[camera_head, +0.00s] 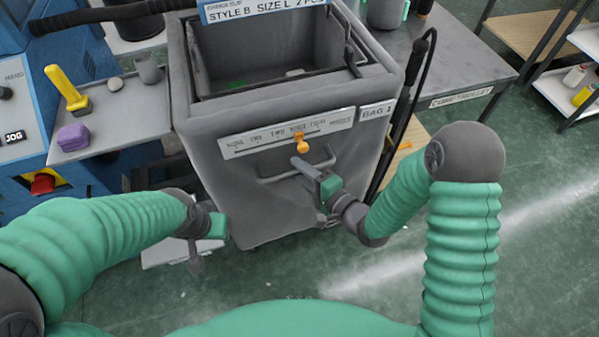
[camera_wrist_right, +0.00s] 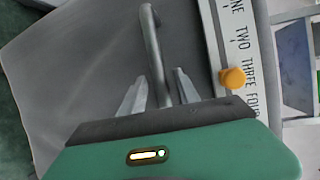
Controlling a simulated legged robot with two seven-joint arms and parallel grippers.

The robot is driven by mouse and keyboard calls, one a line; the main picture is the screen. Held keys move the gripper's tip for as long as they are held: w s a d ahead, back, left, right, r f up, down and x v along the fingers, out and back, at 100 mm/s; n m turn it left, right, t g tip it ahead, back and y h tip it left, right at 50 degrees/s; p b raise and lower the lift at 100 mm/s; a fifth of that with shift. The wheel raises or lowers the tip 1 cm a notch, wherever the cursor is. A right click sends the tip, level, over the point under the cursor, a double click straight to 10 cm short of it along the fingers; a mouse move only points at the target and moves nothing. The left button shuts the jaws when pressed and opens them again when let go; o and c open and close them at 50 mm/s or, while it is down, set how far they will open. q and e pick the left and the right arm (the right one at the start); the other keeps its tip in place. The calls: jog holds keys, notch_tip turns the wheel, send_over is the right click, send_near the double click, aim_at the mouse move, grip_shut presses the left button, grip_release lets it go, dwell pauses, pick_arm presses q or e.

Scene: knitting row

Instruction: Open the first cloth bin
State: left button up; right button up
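The grey cloth bin (camera_head: 250,205) stands in the middle of the head view, its front tagged BAG 1 (camera_head: 376,111). Its top is open and a few small pale pieces lie inside. A bar handle (camera_head: 275,178) crosses its front; it also shows in the right wrist view (camera_wrist_right: 152,45). My right gripper (camera_head: 305,167) is at this handle. In the right wrist view its fingers (camera_wrist_right: 159,92) are apart, one on each side of the bar, with gaps visible. My left gripper (camera_head: 197,262) hangs low, left of the bin and away from the handle; its finger gap is unclear.
An orange knob (camera_head: 300,141) sits on the number strip (camera_head: 255,140) above the handle, by THREE. A grey shelf (camera_head: 115,118) with a yellow lever and purple block is at left. A grey table (camera_head: 455,60) is at right. Green floor in front is clear.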

jog(key=shift+w+a, duration=0.1)
jog(key=shift+a, duration=0.2)
jog(key=shift+a, duration=0.15)
jog(key=c, duration=0.4)
grip_shut()
jog(key=shift+d+f, duration=0.2)
jog(key=shift+d, duration=0.05)
dwell(0.4)
